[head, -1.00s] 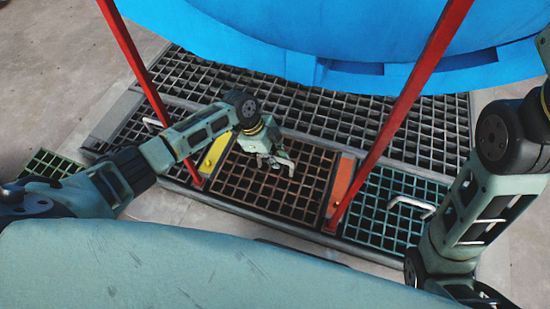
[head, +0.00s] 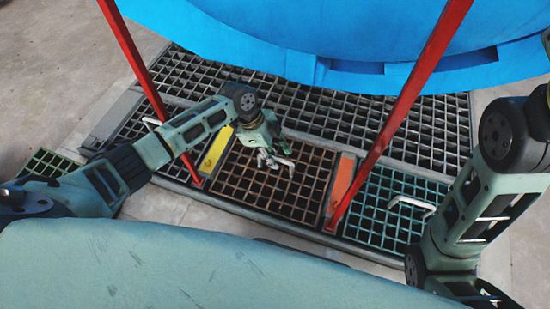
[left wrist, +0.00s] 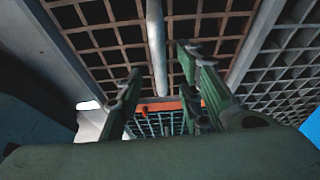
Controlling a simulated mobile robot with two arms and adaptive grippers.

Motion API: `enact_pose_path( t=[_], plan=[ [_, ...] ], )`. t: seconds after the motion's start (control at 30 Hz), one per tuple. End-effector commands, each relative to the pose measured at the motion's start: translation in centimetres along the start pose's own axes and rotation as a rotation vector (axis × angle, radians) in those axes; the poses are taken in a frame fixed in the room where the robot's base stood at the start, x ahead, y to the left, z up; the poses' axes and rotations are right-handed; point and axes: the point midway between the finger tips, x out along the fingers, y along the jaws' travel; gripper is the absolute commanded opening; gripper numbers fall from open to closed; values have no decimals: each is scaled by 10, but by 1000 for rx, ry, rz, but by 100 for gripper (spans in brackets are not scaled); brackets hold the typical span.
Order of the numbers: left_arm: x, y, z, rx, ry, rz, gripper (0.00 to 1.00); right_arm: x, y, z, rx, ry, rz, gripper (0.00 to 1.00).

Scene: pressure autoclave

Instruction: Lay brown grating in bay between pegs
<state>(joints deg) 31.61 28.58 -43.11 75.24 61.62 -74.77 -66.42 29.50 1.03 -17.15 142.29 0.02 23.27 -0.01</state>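The brown grating (head: 288,196) lies flat, as far as I can see, in the bay between the yellow peg plate (head: 216,149) and the orange peg plate (head: 341,183). Its pale handle (head: 286,163) stands up near its upper middle. My left gripper (head: 266,158) is just left of the handle, low over the grating. In the left wrist view its fingers (left wrist: 168,88) are spread and hold nothing. There the handle (left wrist: 156,45) shows in the gap beyond them, and the grating (left wrist: 104,38) spreads behind. My right arm is at the right edge; its fingers are not visible.
A teal grating (head: 390,215) with its own handle lies right of the orange plate. Red posts (head: 402,105) slant up on both sides of the bay. The big blue vessel (head: 330,35) overhangs the back. A green grating (head: 48,164) lies at far left.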

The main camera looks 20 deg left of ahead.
Motion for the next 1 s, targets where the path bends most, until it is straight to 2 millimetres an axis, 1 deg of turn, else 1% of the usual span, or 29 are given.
enact_pose_path(
  t=[0.03, 0.2, 0.3, 0.4, 0.57, 1.0],
  plan=[
    [-11, -2, -4, 2, 0, -4, 34, 0, 0, 0, 0, 0, 0, 30],
    [-42, -2, -17, 2, 1, -5, 34, 0, 0, 0, 0, -1, 0, 30],
    [-55, -2, -23, 1, 1, -4, 34, 0, 0, 0, 0, -1, 0, 30],
    [-64, -2, -27, 1, 2, -4, 34, 0, 0, 0, 0, -1, 0, 30],
    [-68, -2, -29, 0, 2, -3, 34, 0, 0, 1, 0, -1, 0, 30],
    [-68, -2, -29, 0, 2, -3, 34, 0, 0, 1, 1, -2, 0, 30]
  ],
)
